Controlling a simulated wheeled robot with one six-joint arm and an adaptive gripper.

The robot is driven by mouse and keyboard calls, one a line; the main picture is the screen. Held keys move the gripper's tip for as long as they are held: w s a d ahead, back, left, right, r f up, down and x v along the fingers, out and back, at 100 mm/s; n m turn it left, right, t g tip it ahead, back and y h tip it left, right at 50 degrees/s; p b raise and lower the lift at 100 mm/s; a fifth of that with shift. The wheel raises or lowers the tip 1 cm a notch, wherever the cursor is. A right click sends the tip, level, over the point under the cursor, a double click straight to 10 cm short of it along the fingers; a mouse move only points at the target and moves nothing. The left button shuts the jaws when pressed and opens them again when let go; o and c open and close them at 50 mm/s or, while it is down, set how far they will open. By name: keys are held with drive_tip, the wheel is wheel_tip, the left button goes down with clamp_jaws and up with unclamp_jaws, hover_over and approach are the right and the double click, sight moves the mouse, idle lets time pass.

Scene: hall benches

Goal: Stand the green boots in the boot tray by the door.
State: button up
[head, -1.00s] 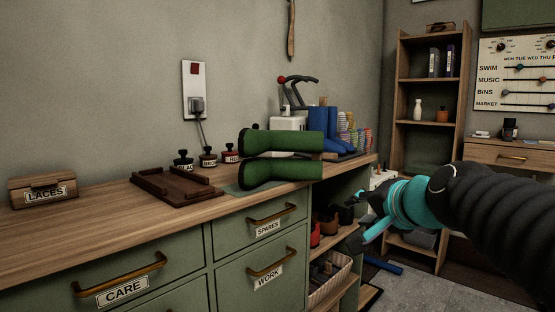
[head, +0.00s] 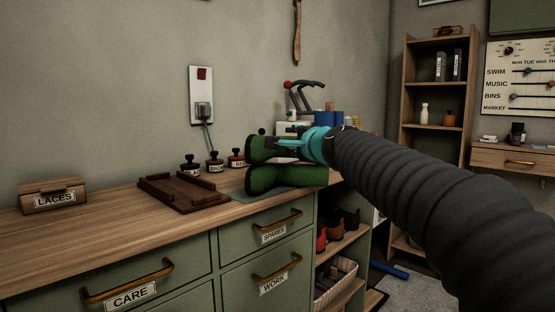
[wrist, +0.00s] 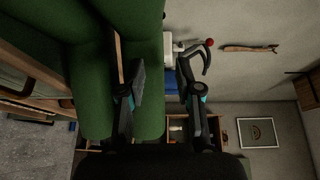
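Two green boots lie on their sides on the counter, shafts to the right: one nearer boot (head: 290,180), and one (head: 262,150) above or behind it in the head view. Both fill the left of the wrist view as green shapes (wrist: 88,60). My gripper (head: 284,144) is at the farther boot and partly hides it. In the wrist view my gripper (wrist: 163,85) has its fingers spread, one over the green boot, one beyond its edge. No clear grip shows. I see no door, and cannot tell which thing is the boot tray.
A laces box (head: 54,197) is further left. A shelf (head: 437,86) stands right.

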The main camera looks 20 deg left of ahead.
sight(289, 138)
drive_tip(key=shift+p+x, duration=1.1)
drive_tip(key=shift+x, duration=2.15)
drive_tip(key=shift+w+d, duration=0.1)
clamp_jaws()
drive_tip(key=shift+r, duration=0.15)
